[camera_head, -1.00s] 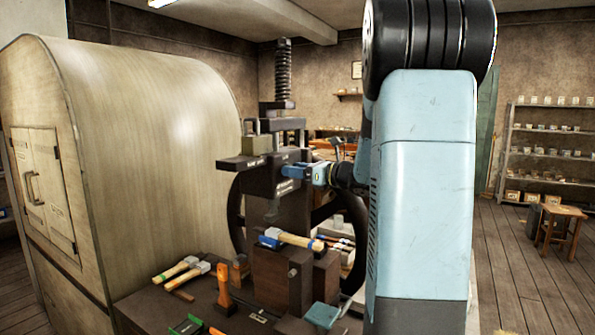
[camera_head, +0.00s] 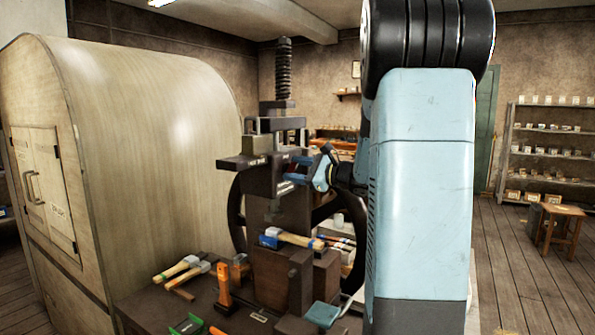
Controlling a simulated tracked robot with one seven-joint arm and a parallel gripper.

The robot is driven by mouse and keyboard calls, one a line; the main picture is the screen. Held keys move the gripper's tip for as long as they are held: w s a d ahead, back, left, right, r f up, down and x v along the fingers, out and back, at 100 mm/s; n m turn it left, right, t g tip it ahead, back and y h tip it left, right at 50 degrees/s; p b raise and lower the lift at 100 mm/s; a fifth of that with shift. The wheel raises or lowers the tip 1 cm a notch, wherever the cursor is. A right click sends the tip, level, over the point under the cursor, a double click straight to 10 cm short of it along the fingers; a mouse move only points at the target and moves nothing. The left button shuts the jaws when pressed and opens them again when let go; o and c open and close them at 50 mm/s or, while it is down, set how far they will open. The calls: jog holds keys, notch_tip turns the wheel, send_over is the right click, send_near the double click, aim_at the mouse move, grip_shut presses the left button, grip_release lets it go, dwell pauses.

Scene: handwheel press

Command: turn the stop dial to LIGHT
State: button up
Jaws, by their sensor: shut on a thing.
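The handwheel press (camera_head: 262,185) stands in the middle, with a tall threaded screw (camera_head: 284,70) on top and dark labelled blocks on its head. My gripper (camera_head: 297,172) reaches in from the right and is shut at the right face of the press head. The stop dial is hidden between and behind the fingers, so its pointer and setting cannot be read. The gripper is rolled, with its blue body tilted. Labels on the head are too small to read surely.
A large handwheel (camera_head: 236,212) shows behind the press. More hammers (camera_head: 182,270) and an orange-handled tool (camera_head: 222,290) are on the bench. A big rounded cabinet (camera_head: 150,150) fills the left.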

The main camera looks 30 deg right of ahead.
jog(key=n, duration=0.5)
jog(key=shift+f+n, duration=0.15)
jog(key=shift+n, duration=1)
jog(key=shift+f+n, duration=0.1)
jog(key=shift+n, duration=1.05)
jog(key=shift+f, duration=0.1)
jog(key=o, duration=1)
jog(key=shift+o, duration=0.2)
jog(key=shift+s, duration=0.1)
jog(key=v, duration=1.3)
jog(key=shift+s+d, duration=0.2)
jog(key=shift+s, duration=0.05)
